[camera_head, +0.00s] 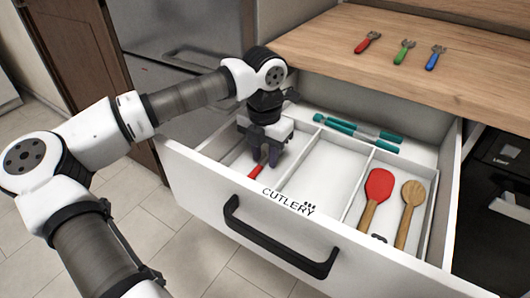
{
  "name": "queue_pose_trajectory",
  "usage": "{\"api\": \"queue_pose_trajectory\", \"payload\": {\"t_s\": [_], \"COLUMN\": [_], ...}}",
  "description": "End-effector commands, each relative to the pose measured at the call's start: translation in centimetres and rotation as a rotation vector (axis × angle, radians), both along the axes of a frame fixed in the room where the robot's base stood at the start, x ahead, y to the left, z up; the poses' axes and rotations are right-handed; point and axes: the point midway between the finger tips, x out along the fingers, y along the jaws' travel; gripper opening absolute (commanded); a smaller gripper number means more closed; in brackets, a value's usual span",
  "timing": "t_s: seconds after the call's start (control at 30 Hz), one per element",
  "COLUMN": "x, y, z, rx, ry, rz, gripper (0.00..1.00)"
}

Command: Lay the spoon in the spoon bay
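The open white drawer (182,160) is marked CUTLERY on its front and is split by white dividers. My gripper (265,162) points down into its left bay (236,160). A red handle (256,171) lies at the fingertips, low in that bay. The rest of this utensil is hidden behind my gripper, so I cannot tell if it is the spoon. I cannot tell whether the fingers are closed on it. The middle bay (325,175) is empty. A wooden spoon (412,195) lies in the right bay, beside a red-headed utensil (379,186) with a wooden handle.
Two teal-handled utensils (365,132) lie in the back compartment. Three small forks with red (374,36), green (405,46) and blue (434,58) handles lie on the wooden counter (330,45) above. The drawer's black handle (275,245) sticks out in front.

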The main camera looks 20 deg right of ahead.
Motion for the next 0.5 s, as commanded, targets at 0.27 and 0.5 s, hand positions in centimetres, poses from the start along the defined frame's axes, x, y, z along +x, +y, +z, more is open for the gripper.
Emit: {"api": "queue_pose_trajectory", "payload": {"t_s": [0.27,0.5], "x": [0.1,0.0], "y": [0.0,0.1], "z": [2.4,7.8], "rx": [0.001,0.002], "ry": [-0.004,-0.004], "rz": [0.001,0.002], "gripper": [0.30,0.30]}}
